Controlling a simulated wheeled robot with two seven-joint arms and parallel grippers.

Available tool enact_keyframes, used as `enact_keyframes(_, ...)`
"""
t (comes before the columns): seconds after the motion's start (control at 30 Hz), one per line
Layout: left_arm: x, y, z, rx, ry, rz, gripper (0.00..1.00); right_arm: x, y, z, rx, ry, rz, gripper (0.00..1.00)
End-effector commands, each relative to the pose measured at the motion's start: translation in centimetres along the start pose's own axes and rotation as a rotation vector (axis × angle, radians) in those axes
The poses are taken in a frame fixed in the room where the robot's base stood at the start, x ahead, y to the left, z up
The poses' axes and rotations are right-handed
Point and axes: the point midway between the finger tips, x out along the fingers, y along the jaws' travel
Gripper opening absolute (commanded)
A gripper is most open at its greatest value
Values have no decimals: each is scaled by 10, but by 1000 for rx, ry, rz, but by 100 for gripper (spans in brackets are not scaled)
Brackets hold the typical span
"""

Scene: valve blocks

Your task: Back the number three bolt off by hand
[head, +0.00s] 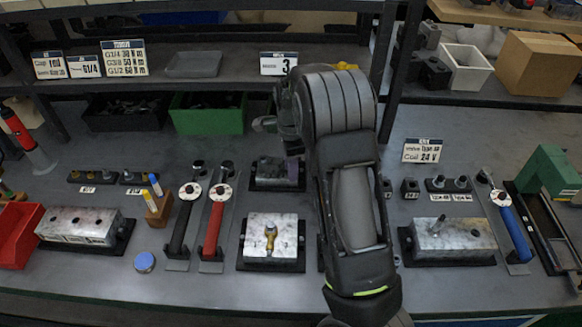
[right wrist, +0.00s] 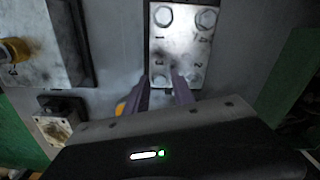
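The small metal block (head: 265,172) stands behind the block with the brass fitting. In the right wrist view the bolt block (right wrist: 181,45) has hex bolts near its corners, with small marks beside them. My right gripper (head: 291,172) is over the right part of this block. In the right wrist view my right gripper (right wrist: 162,82) has its two fingers apart, on either side of a lower-left bolt (right wrist: 159,79). I cannot tell whether they touch it. A card (head: 279,64) on the shelf above reads 3. My left gripper is not in view.
The brass-fitted block (head: 257,251) stands in front. Red (head: 213,228) and black (head: 180,228) wrenches stand to its left. A green bin (head: 207,116) is behind. Another metal block (head: 470,236) and a blue wrench (head: 513,228) are at the right. My right arm hides the table centre.

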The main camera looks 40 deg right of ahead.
Motion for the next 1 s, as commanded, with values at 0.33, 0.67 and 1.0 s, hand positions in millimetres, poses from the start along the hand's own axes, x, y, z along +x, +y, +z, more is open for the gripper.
enact_keyframes(0.33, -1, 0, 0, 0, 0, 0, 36, 0, 0, 0, 11, 0, 0, 30)
enact_keyframes(0.67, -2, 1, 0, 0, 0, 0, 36, 0, 0, 0, 9, 0, 0, 30)
enact_keyframes(1.0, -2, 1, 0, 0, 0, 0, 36, 0, 0, 0, 9, 0, 0, 4)
